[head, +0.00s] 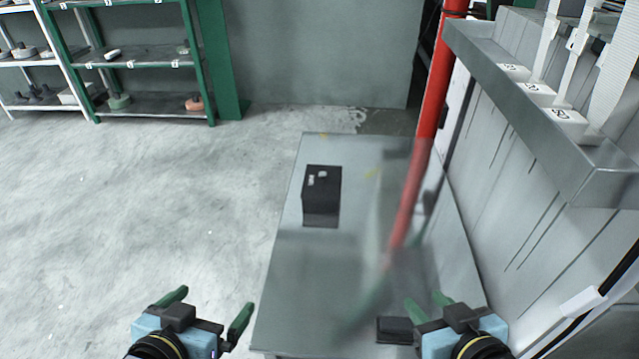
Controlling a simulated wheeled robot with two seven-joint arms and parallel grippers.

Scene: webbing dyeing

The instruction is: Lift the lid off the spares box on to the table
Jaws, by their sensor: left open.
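A black box (321,195), which looks like the spares box, stands on the grey metal table (290,290), left of the table's middle and towards its far end. Small pale marks show on its top. The seam between lid and box cannot be made out, and the lid appears to be on. My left gripper (212,302) is open and empty at the bottom left, beyond the table's left edge and well short of the box. My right gripper (428,304) is at the bottom right, over the table's near part, with a gap between its green fingertips and nothing seen between them.
A small flat dark object (395,330) lies on the table just left of my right gripper. A red post (436,90) stands at the table's right. A metal ledge (540,110) with labelled white blocks runs along the right wall. Green shelves (150,104) stand far left.

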